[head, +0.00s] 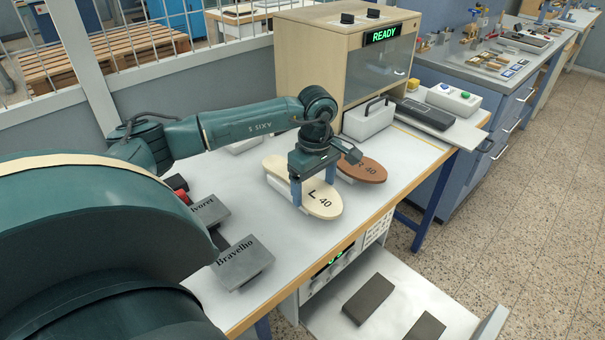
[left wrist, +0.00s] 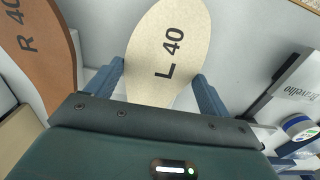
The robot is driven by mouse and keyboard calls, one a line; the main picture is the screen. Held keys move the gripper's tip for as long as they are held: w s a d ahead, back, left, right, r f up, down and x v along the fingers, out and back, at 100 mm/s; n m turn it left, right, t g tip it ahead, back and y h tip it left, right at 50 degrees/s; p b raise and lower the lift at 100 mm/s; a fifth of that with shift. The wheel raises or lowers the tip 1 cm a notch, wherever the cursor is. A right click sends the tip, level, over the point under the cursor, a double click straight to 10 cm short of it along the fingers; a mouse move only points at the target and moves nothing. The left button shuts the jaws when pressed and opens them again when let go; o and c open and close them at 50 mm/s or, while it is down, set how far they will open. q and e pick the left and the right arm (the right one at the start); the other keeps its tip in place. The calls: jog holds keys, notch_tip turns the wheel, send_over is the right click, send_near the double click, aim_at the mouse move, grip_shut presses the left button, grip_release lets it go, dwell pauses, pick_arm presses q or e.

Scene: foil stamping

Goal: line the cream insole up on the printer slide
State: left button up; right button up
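The cream insole (head: 322,203), marked "L 40", lies flat on a low white support on the bench; it also shows in the left wrist view (left wrist: 165,30). My left gripper (head: 313,185) is over it from above, fingers spread to either side of its narrow waist. In the left wrist view the fingertips (left wrist: 159,70) look very close to its edges; I cannot tell whether they press on it. The wooden printer (head: 310,65) reads "READY". A dark flat plate (head: 425,113) lies at its right front, perhaps the slide.
A brown insole (head: 372,171), marked "R 40", sits close to the right of the cream one. A white box with a handle (head: 368,120) stands before the printer. The front bench strip is clear.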

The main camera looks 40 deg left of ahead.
pick_arm(q)
jog(key=c, duration=0.4)
jog(key=shift+c, duration=0.2)
jog(key=shift+r, duration=0.15)
